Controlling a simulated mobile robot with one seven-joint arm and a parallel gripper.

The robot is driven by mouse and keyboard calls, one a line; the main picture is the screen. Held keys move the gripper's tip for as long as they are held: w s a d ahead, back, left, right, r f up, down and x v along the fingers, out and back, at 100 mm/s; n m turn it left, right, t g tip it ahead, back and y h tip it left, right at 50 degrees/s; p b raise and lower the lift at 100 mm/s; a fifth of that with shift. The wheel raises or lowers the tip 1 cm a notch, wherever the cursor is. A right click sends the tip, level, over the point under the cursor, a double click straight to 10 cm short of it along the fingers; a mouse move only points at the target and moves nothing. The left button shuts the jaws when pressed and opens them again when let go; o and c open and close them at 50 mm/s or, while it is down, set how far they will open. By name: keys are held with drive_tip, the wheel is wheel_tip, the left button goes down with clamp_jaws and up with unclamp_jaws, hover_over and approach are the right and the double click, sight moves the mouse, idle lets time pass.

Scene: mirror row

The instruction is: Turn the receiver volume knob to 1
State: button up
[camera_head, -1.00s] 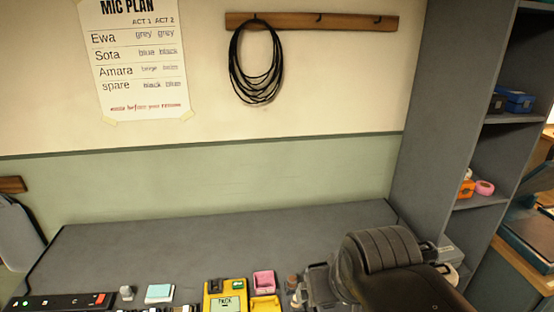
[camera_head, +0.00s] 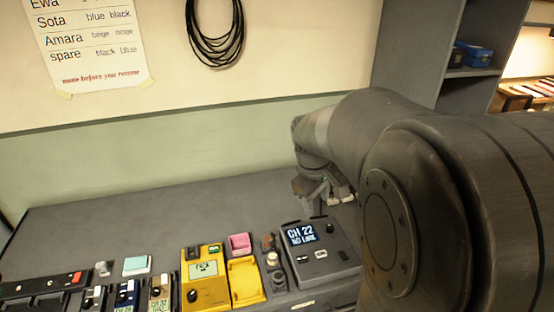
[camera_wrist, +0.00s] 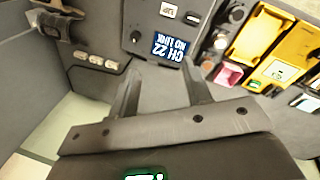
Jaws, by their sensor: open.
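The receiver (camera_head: 345,271) is a dark grey box at the right of the worktop, with a lit screen (camera_head: 301,234) reading "CH 22 NO LINK". A small dark round knob (camera_head: 330,228) sits right of the screen; it shows in the wrist view (camera_wrist: 136,37) too. Its label and pointer are too small to read, so I cannot tell its setting. My gripper (camera_head: 323,192) is open and empty, above and behind the receiver. In the wrist view its fingers (camera_wrist: 161,88) are apart, close to the screen side and not touching the knob.
A yellow tester (camera_head: 205,298), a yellow tray (camera_head: 246,281) and several small packs stand left of the receiver. A pale socket strip (camera_wrist: 95,60) lies near my gripper. Grey shelves (camera_head: 410,40) rise at the right. The back worktop is clear at left.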

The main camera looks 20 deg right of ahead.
sight(330, 226)
drive_tip(key=w+d+f+n+g+y, duration=0.1)
drive_tip(key=w+d+f+n+y, duration=0.15)
drive_tip(key=w+d+f, duration=0.5)
drive_tip(key=shift+n+h, duration=0.35)
drive_tip(key=f, duration=0.3)
drive_tip(key=d+f, duration=0.1)
drive_tip(key=f, duration=0.3)
drive_tip(key=s+f, duration=0.1)
drive_tip(key=f, duration=0.3)
drive_tip(key=shift+d, duration=0.25)
drive_tip(key=shift+c, duration=0.5)
clamp_jaws()
